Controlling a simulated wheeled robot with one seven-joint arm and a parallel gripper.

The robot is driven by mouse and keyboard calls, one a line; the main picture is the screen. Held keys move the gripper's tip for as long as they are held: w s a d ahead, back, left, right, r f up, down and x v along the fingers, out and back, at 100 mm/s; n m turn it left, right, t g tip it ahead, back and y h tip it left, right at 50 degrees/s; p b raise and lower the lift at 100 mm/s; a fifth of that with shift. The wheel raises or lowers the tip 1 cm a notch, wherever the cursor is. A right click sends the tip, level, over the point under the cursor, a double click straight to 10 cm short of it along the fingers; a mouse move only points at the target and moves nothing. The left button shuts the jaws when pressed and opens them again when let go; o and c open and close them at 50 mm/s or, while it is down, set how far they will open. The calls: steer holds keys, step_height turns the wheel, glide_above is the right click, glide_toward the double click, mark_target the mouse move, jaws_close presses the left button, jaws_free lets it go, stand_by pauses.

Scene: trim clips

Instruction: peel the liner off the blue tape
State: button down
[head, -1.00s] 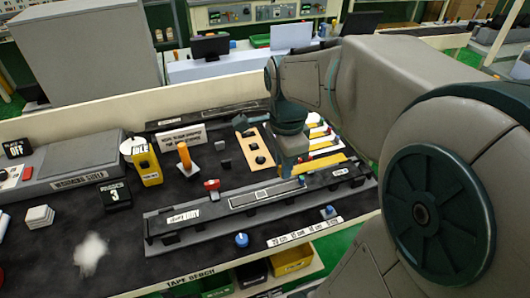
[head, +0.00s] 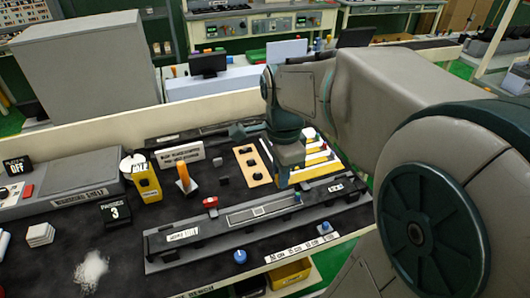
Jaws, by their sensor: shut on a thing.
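My gripper (head: 285,180) is low over the bench, at the left end of the front strip in a row of yellow and white strips (head: 322,170). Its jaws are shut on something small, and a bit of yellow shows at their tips. I cannot tell whether this is a liner or the strip itself. I cannot make out a blue tape or its liner at this size; the jaws and wrist hide part of that spot.
A long grey rail fixture (head: 210,231) with a blue knob (head: 298,198) lies in front of my gripper. A tan board with black holes (head: 253,166) is behind, to the left. A yellow dispenser (head: 146,181) and white crumpled material (head: 91,268) are farther left.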

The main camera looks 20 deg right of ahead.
steer(key=shift+r+p, duration=1)
steer(key=shift+r, duration=0.4)
